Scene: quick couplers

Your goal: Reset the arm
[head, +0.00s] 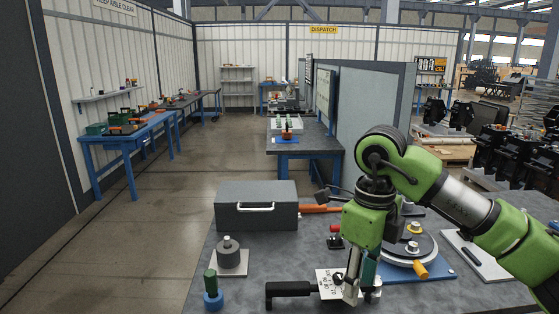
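My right arm comes in from the right, green and silver, bent at the elbow. Its gripper (352,293) points down low over the near part of the grey workbench, in front of a white printed card (328,281). The fingers are small and seen from behind, so whether they are open or shut cannot be told. A black-handled tool (290,290) lies just left of the gripper; I cannot tell whether they touch. My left gripper is not in view.
A grey toolbox (256,205) stands at the bench's back left. A grey cylinder on a plate (229,258) and a green-and-blue coupler (212,291) stand at the left. A red knob (335,238) is behind the gripper.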

